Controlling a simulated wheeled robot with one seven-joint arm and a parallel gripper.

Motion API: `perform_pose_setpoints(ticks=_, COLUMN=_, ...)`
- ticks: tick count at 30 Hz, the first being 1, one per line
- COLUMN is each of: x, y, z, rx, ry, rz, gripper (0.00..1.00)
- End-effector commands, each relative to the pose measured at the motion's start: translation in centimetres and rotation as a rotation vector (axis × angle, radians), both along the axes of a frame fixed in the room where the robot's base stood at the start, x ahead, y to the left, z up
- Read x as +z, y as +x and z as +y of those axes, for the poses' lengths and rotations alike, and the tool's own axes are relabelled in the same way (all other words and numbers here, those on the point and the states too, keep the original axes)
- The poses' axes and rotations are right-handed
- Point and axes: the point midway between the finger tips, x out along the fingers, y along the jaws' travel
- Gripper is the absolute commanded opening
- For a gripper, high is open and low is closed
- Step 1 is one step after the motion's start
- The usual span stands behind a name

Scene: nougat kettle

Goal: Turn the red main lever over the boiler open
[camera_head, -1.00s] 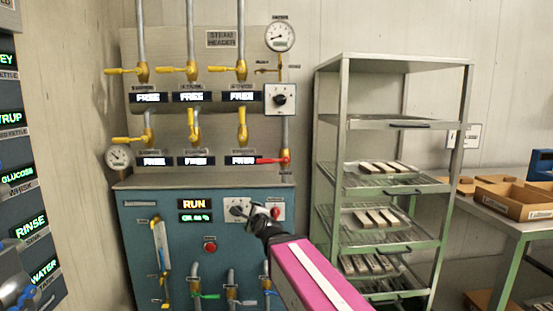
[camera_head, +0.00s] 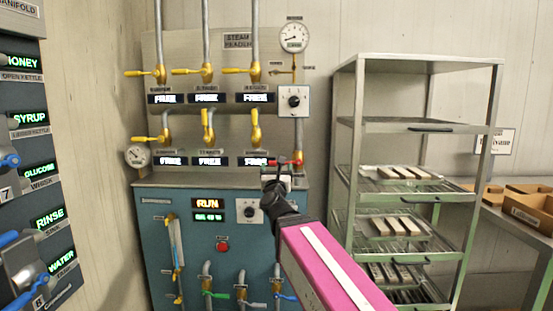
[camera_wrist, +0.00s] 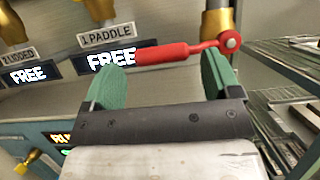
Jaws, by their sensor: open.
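The red main lever (camera_head: 285,162) sits over the boiler (camera_head: 160,230), on the pipe at the right end of the lower label row. In the wrist view the lever's red grip (camera_wrist: 165,53) lies roughly level, pointing left from its pivot. My gripper (camera_wrist: 162,75) is open and empty. Its two green fingers stand to either side of a stretch of the lever, with the tips close to it; I cannot tell whether they touch. In the head view my gripper (camera_head: 276,178) is just below the lever and hides part of that area.
Yellow valve levers (camera_head: 207,127) and pipes crowd the panel left of the red lever. A knob box (camera_head: 293,101) is above it. A metal rack (camera_head: 400,125) with trays stands to the right.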

Motion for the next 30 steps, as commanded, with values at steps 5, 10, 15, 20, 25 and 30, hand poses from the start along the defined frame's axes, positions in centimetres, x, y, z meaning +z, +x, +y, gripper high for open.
perform_pose_setpoints(ticks=5, x=1.3, y=2.8, z=0.2, rx=0.005, ry=0.0, rz=-0.001, gripper=0.83)
perform_pose_setpoints(ticks=10, x=2.2, y=5.4, z=0.6, rx=0.009, ry=-0.001, rz=0.0, gripper=0.83)
perform_pose_setpoints(ticks=15, x=2.5, y=6.2, z=0.8, rx=0.012, ry=-0.002, rz=0.0, gripper=0.83)
perform_pose_setpoints(ticks=20, x=2.5, y=6.2, z=0.7, rx=0.012, ry=-0.002, rz=0.0, gripper=0.83)
perform_pose_setpoints(ticks=25, x=2.5, y=6.2, z=0.7, rx=0.012, ry=-0.002, rz=0.0, gripper=0.47)
perform_pose_setpoints(ticks=30, x=2.5, y=6.2, z=0.7, rx=0.011, ry=-0.001, rz=0.0, gripper=0.15)
